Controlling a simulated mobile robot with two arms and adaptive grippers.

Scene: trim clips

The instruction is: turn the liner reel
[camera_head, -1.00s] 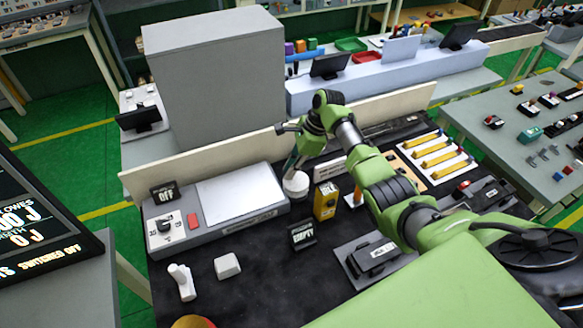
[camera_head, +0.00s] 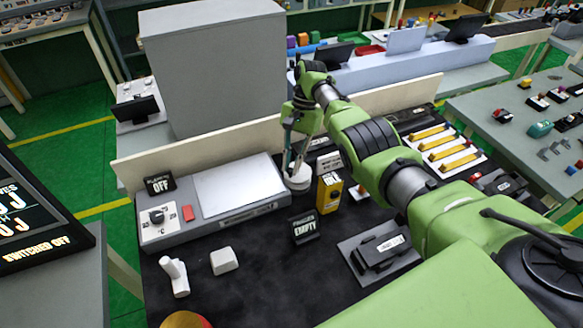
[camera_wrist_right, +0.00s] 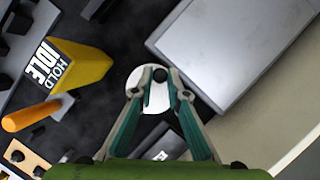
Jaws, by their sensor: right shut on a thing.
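The liner reel, a white round piece (camera_head: 298,184), stands on the black mat between the grey box with the white top and the yellow block. In the right wrist view its white disc (camera_wrist_right: 148,98) shows with a dark round hub between the fingertips. My right gripper (camera_head: 293,168) reaches down to it from above, and it also shows in the right wrist view (camera_wrist_right: 157,78). Its teal-sided fingers are shut on the reel at the hub; the exact contact is partly hidden. My left gripper is not in view.
The grey box (camera_head: 154,234) with a dial and red button stands left of the reel. The yellow block (camera_head: 328,195) stands close on the right and reads IDLE in the wrist view. An EMPTY sign (camera_head: 305,227) stands in front. A low cream wall (camera_head: 215,146) runs behind.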

